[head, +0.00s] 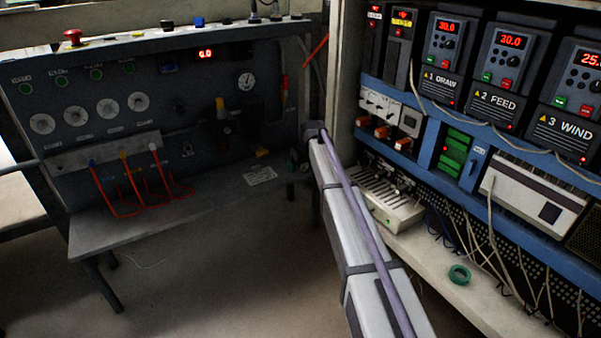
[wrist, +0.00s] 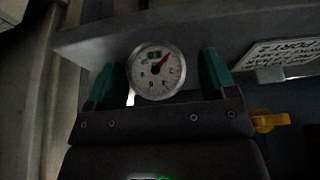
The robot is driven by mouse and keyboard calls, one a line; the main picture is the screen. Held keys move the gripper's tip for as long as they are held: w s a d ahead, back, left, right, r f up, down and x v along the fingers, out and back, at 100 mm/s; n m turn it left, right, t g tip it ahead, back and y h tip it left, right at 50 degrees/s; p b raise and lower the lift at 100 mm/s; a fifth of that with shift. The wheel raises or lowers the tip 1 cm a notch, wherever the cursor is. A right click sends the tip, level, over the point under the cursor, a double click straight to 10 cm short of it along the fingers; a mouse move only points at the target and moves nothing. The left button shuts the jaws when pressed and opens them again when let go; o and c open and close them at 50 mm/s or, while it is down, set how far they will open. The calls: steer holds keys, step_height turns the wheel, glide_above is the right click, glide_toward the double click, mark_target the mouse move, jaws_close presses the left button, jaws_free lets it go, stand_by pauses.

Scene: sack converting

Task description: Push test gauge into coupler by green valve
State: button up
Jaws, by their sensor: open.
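The test gauge (wrist: 156,72) has a round white dial with a red needle. In the wrist view it sits between the two green fingers of my gripper (wrist: 158,62). In the head view my arm reaches toward the right end of the dark panel, and the gripper is not clearly visible. I cannot make out the coupler or a green valve in either view.
A yellow handle (wrist: 270,122) is close right of my gripper, below a white printed label (wrist: 285,55). The gauge panel (head: 160,100) with red hoses (head: 122,190) stands at left over a grey bench (head: 150,220). The control cabinet (head: 470,160) is close at right.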

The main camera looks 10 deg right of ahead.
steer(key=shift+r, duration=0.15)
steer(key=c, duration=1.1)
steer(key=shift+o, duration=0.2)
